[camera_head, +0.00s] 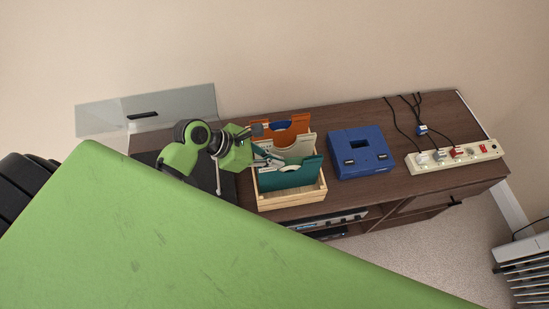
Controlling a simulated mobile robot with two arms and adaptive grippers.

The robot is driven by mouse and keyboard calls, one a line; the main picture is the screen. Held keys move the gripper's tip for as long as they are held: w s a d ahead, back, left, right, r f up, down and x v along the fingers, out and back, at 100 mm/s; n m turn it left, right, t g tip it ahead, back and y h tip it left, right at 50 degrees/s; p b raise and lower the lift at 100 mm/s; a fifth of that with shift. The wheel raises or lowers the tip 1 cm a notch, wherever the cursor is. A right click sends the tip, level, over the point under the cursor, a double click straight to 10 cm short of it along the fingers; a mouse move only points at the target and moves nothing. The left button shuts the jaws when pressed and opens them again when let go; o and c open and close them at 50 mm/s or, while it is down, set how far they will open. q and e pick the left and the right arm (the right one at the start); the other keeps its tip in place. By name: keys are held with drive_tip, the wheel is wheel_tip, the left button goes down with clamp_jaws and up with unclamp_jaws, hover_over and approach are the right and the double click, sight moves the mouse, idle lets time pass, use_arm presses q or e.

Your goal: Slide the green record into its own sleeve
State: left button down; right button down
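A light wooden crate (294,199) stands on the dark sideboard. It holds upright sleeves with notched tops: an orange one (299,123) at the back with something blue in its notch, a pale grey one (301,148) in the middle and a dark teal-green one (289,179) at the front. My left gripper (269,157) is at the crate's left side, its fingers close to the pale and teal sleeves. Whether they touch or grip anything is too small to tell. I cannot make out a green record. My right gripper is out of view.
A turntable with a raised clear lid (178,104) stands left of the crate, partly hidden by my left arm. A blue box (360,153) and a cream power strip (454,157) with cables lie to the right on the sideboard (402,180). A radiator (524,269) is at far right.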

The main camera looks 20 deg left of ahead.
use_arm(q)
drive_tip(key=shift+f, duration=0.15)
drive_tip(key=c, duration=2.2)
unclamp_jaws()
drive_tip(key=shift+r, duration=5)
drive_tip(key=shift+s+f, duration=0.1)
